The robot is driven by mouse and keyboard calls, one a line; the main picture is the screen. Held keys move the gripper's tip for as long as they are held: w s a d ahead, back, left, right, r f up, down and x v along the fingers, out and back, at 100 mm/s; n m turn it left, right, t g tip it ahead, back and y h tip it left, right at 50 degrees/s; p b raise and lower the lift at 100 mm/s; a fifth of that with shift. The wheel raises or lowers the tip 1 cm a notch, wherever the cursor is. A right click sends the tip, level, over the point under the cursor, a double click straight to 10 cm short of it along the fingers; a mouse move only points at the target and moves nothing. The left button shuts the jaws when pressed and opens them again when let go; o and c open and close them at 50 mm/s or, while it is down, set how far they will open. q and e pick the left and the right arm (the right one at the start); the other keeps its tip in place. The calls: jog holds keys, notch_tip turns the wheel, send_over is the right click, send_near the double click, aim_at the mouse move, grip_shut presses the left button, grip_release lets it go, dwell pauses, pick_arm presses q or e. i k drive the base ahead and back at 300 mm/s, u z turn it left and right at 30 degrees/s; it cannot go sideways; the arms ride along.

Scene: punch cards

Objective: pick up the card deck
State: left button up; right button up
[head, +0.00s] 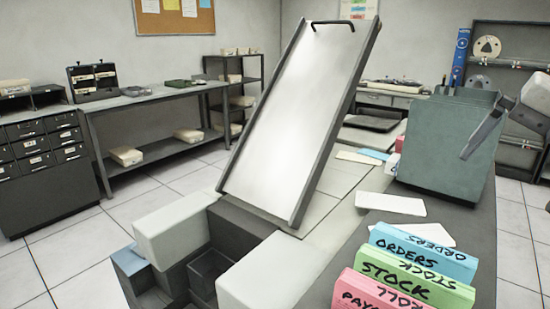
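Three labelled card blocks stand in a row on the dark tabletop at the lower right. The blue block (424,259) reads ORDERS, the green block (413,283) reads STOCK, and the pink block (375,295) reads PAYROLL and is cut by the frame edge. I cannot tell which of them is the deck. My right gripper (472,150) reaches in from the right, above and behind the blocks and apart from them, in front of a grey-green bin. One grey finger shows clearly; its opening is unclear. My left gripper is not in view.
A large tilted white panel (295,115) with dark side rails rises in the middle. The grey-green bin (440,150) stands behind the blocks. Loose white cards (390,203) (425,234) lie flat between them. Pale blocks (172,228) flank the panel's foot.

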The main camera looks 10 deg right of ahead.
aim_at(458, 266)
jog(key=k, duration=1.05)
